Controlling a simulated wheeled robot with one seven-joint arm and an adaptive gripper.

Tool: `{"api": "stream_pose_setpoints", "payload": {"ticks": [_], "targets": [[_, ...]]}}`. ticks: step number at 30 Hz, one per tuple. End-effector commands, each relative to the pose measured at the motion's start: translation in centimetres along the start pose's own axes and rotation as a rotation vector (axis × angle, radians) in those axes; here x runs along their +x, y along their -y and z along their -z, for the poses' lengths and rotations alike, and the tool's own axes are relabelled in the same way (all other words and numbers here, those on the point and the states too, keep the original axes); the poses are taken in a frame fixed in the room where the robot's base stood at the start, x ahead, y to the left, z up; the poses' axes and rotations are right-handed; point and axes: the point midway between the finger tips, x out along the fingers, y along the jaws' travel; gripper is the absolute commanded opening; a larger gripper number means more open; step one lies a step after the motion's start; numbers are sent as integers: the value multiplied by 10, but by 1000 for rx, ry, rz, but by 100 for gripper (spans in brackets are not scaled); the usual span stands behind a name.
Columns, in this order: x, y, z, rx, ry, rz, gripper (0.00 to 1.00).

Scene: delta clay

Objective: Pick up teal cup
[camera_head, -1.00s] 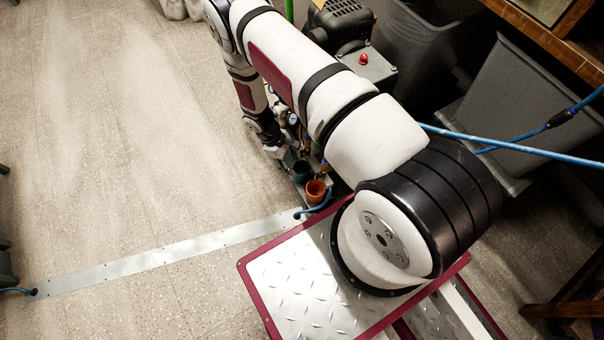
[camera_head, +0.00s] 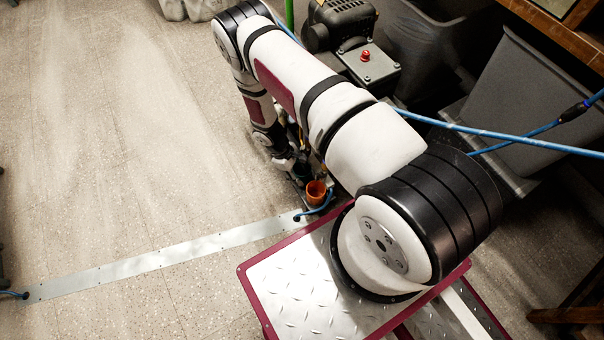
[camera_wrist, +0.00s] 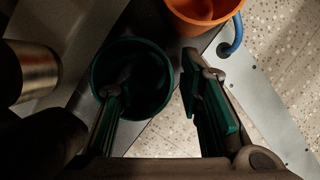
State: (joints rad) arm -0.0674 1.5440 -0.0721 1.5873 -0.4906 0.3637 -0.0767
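The teal cup (camera_wrist: 150,70) is a dark green round cup seen from above, left of centre in the wrist view. My gripper (camera_wrist: 151,84) is open, with green-padded fingers. The left finger overlaps the cup's opening and appears to reach inside it. The right finger is outside the cup's right rim, with a visible gap. I cannot tell whether either finger touches the wall. In the head view my gripper (camera_head: 287,165) is small and partly hidden at the arm's end, and the teal cup is hidden behind the arm.
An orange cup (camera_wrist: 200,12) stands close beyond the teal cup; it also shows in the head view (camera_head: 316,191). A blue hose (camera_wrist: 234,38) curves beside it. A metal cylinder (camera_wrist: 38,72) is at the left. A machine with a red button (camera_head: 365,56) stands behind my arm.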

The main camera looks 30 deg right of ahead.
Motion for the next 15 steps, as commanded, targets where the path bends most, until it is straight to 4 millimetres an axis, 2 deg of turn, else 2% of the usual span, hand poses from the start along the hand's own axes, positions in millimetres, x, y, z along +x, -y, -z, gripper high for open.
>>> {"api": "stream_pose_setpoints", "payload": {"ticks": [1,3,15], "targets": [[0,0,0,0,0,0,17],[0,0,0,0,0,0,1],[-1,0,0,0,0,0,0]]}}
